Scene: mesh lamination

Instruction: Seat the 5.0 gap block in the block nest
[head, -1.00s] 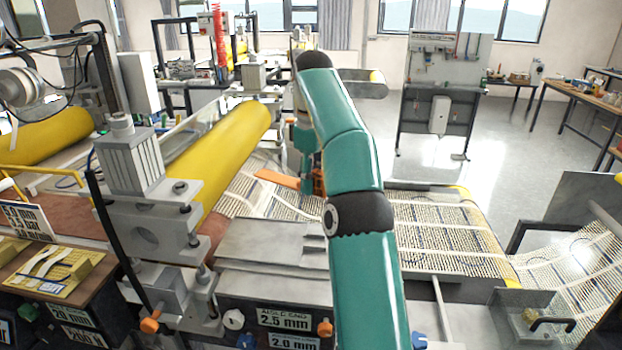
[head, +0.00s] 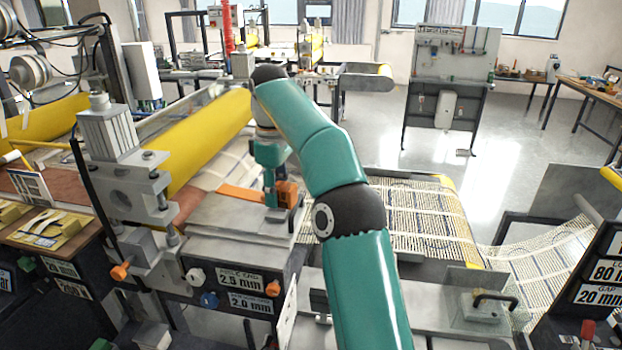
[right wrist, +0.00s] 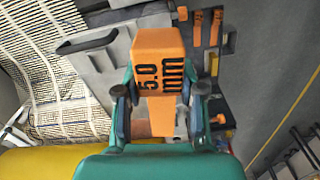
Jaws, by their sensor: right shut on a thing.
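The orange 5.0 gap block (right wrist: 158,75), marked "5.0 mm", is between the fingers of my right gripper (right wrist: 160,108) in the right wrist view. The gripper is shut on it. In the head view the right gripper (head: 276,195) points down above the grey machine plate by the web, with part of the orange block (head: 287,193) showing beside the fingers. Whether the block touches anything below is unclear. I cannot identify the block nest for certain in either view. My left gripper is not in view.
A yellow roller (head: 205,145) and grey roller-end bracket (head: 128,180) stand left of the gripper. An orange strip (head: 238,192) lies close by. Mesh web (head: 425,215) runs to the right. Orange pieces (right wrist: 197,28) sit in a dark panel in the wrist view.

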